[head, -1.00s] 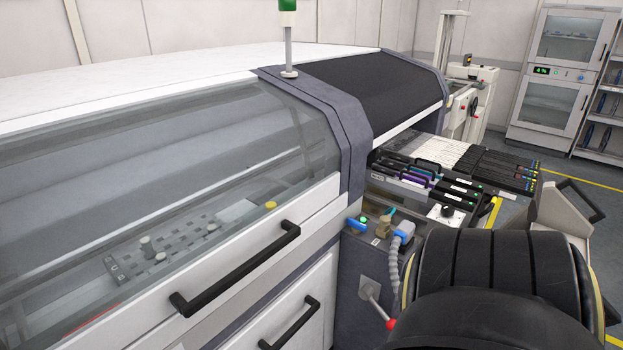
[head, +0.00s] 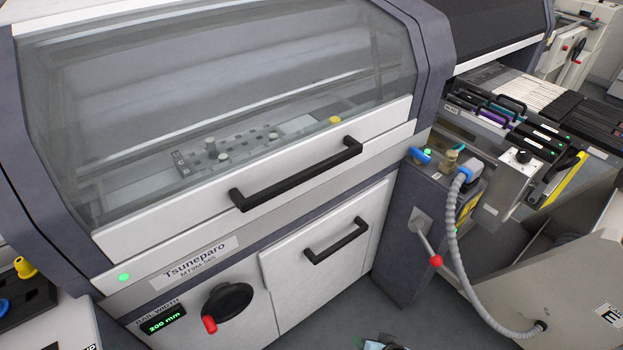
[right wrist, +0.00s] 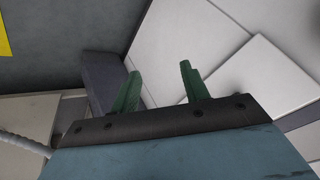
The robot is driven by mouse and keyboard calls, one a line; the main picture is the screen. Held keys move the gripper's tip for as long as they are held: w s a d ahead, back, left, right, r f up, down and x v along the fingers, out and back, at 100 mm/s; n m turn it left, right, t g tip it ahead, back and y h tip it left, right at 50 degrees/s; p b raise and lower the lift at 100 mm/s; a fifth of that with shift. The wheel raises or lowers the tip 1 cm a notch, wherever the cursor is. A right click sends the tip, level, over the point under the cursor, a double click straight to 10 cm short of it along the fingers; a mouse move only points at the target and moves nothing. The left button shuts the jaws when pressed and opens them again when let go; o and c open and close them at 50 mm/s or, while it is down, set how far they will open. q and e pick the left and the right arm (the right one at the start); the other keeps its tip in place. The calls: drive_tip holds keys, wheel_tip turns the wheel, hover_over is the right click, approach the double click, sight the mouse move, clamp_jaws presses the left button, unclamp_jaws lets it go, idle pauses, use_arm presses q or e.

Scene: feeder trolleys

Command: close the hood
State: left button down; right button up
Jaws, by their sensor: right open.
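The hood (head: 230,85) is a clear panel with a white lower frame and a long black handle (head: 296,174), on the front of the grey and white machine. Its white frame lies along the front panel, and I see no clear gap under it. My right gripper (right wrist: 160,71) shows in the right wrist view, with two green fingers apart and nothing between them. Pale and grey panels lie beyond its fingers. In the head view no gripper is plainly seen, so its distance from the handle cannot be told. My left gripper is out of view.
Below the hood are a drawer front with a second black handle (head: 337,240) and a black knob (head: 228,301) with a red tip. To the right stand a control post with a red-tipped lever (head: 430,248), a grey hose (head: 462,255) and feeders. Grey floor shows at the bottom.

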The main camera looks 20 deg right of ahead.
drive_tip(key=w+r+m+t+y+b, duration=0.1)
drive_tip(key=w+r+m+t, duration=0.3)
drive_tip(key=w+r, duration=0.65)
drive_tip(key=m+t+y+b, duration=0.2)
drive_tip(key=m+t+y, duration=0.2)
drive_tip(key=m+t, duration=0.1)
approach(310, 177)
drive_tip(key=x, duration=0.9)
drive_tip(key=shift+w+a+r, duration=0.1)
drive_tip(key=shift+w+a, duration=0.1)
drive_tip(key=shift+w, duration=0.15)
drive_tip(key=shift+w+a, duration=0.15)
drive_tip(key=shift+w, duration=0.3)
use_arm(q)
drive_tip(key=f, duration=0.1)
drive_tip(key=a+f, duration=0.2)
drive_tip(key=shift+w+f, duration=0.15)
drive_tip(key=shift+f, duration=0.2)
use_arm(e)
drive_tip(key=c, duration=0.9)
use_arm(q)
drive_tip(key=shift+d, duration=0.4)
use_arm(e)
clamp_jaws()
